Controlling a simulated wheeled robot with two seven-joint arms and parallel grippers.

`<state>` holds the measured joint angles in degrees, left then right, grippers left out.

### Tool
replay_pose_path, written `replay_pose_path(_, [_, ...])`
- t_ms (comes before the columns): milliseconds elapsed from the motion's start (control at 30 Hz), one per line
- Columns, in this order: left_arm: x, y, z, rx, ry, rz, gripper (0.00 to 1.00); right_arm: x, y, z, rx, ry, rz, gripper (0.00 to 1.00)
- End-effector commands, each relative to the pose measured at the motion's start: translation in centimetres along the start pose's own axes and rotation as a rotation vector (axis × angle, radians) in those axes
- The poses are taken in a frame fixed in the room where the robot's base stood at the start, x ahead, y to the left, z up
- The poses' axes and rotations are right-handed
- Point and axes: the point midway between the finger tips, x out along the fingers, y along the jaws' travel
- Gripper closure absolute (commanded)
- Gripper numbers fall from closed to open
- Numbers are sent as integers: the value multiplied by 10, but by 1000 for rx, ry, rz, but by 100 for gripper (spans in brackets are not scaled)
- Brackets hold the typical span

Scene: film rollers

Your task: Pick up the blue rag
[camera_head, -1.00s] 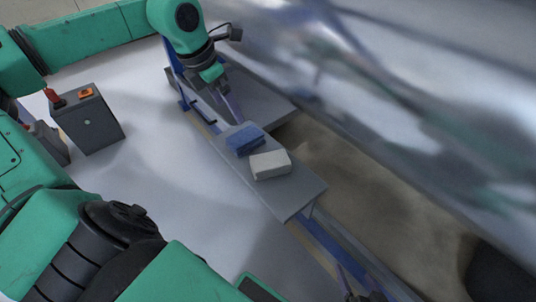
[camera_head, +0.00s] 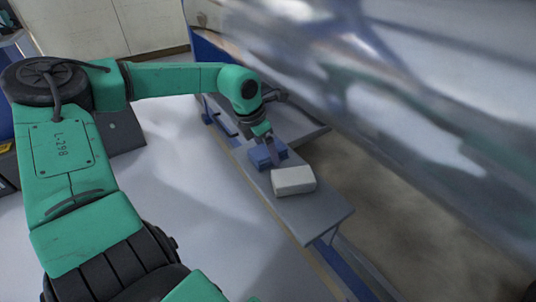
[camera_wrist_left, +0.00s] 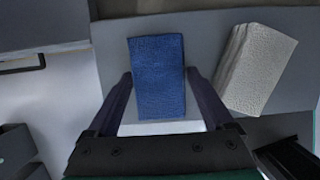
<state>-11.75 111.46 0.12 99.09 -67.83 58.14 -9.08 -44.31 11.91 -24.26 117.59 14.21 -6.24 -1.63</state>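The blue rag (camera_head: 259,157) is a folded block lying on a grey shelf (camera_head: 318,214). It also shows whole in the left wrist view (camera_wrist_left: 157,70). My left gripper (camera_head: 273,154) is over the rag in the head view. In the left wrist view its two fingers (camera_wrist_left: 159,76) are spread wide, one toward each long side of the rag, with nothing held. I cannot tell how far the fingertips are above the shelf. My right gripper is not in view.
A white folded rag (camera_head: 293,181) lies close beside the blue one, on the right; it also shows in the left wrist view (camera_wrist_left: 255,68). A large shiny film roll (camera_head: 400,110) fills the upper right. The shelf's near end is bare.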

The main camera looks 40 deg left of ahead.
Motion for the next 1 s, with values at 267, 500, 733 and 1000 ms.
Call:
replay_pose_path(267, [0,0,0,0,0,-1,74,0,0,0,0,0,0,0])
replay_pose_path(500, [-10,0,3,0,-1,0,74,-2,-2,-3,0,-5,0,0])
replay_pose_path(733, [-62,0,20,0,-4,2,74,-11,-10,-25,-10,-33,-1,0])
replay_pose_path(1000, [-153,1,47,-1,-1,3,74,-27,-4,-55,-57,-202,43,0])
